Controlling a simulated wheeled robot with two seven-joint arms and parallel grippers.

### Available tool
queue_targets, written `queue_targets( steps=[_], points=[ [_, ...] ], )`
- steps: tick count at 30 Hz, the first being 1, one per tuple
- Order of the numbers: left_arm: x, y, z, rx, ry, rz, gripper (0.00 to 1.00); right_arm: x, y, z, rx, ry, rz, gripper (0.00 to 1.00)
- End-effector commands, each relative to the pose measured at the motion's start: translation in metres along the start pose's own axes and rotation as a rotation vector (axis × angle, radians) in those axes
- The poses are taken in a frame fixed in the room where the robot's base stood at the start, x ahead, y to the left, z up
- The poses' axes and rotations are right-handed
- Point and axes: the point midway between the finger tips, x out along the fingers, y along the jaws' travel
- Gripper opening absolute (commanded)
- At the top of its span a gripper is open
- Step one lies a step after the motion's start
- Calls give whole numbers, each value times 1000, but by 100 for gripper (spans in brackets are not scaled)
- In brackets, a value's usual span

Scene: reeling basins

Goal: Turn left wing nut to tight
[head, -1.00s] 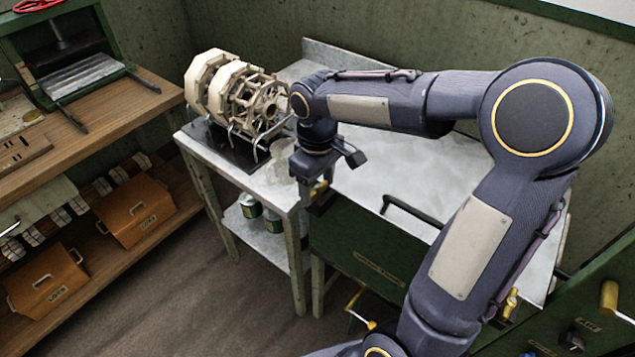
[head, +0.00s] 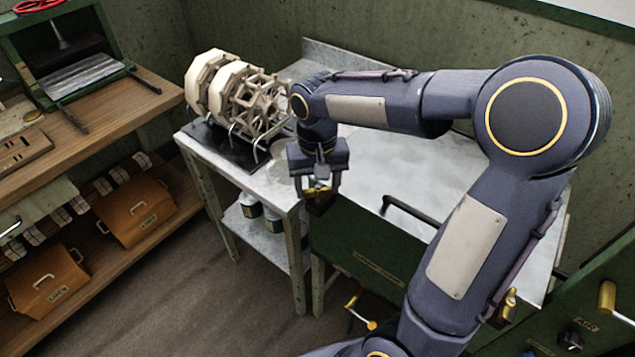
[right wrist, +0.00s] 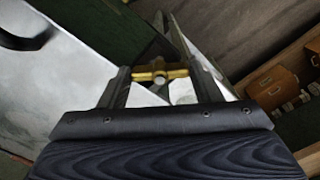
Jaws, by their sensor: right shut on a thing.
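The left wing nut (head: 318,190) is a small brass piece at the left front corner of the green-fronted basin unit. My right gripper (head: 317,188) comes down over it from above and is shut on it. In the right wrist view the brass wing nut (right wrist: 160,75) sits between the two dark fingers (right wrist: 160,84), its wings spanning the gap and a pale round stud end at its middle. How tight it is cannot be told. My left gripper is not in view.
A steel-topped table (head: 210,155) with wooden reels (head: 235,95) stands just left of my gripper. A dark bar handle (head: 408,212) and another brass piece (head: 510,300) lie to the right. A wooden bench (head: 110,110) with orange boxes beneath is at left.

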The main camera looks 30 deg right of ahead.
Motion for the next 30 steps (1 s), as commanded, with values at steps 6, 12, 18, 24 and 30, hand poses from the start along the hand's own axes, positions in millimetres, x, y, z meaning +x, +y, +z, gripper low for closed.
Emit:
queue_targets(
  steps=[6, 12, 18, 24, 30],
  points=[
    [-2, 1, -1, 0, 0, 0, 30, -1, 0, -1, 204, 3, -1, 35],
    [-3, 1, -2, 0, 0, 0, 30, -1, 0, -1, 392, 3, -1, 35],
    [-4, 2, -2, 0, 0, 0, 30, -1, 0, 0, 567, 2, -1, 35],
    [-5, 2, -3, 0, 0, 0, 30, -1, 0, -1, 703, 3, -1, 35],
    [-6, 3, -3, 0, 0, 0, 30, -1, 0, -1, 793, 3, -1, 35]
  ],
)
